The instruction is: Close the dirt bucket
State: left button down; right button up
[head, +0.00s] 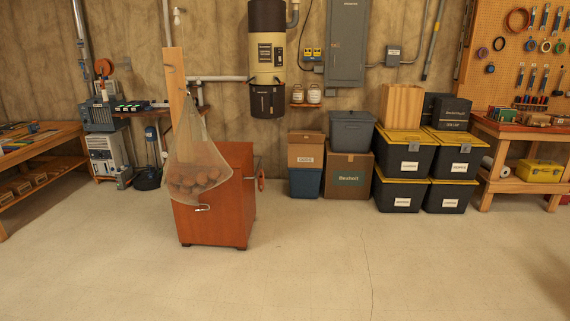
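A tall cylindrical unit (266,45) hangs on the concrete back wall, dark at the top and cream in the middle with a dark label. A dark bucket (267,101) forms its lower end and looks like the dirt bucket. It hangs well above the floor. The view is too small to tell whether its latches are fastened or whether a gap shows. Neither of my grippers is in view.
A reddish wooden cabinet (215,220) with a hanging net of round things (197,170) stands on the floor at centre-left. Boxes (348,179) and yellow-lidded bins (403,154) line the wall. Workbenches (45,148) flank the room. The front floor (320,265) is clear.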

aim_at(266, 102)
jog(key=i, duration=5.1)
jog(key=i+z, duration=0.2)
jog(key=i, duration=0.25)
jog(key=i+j+z, duration=0.15)
jog(key=i, duration=0.25)
jog(key=i+j+z, duration=0.2)
jog(key=i, duration=0.2)
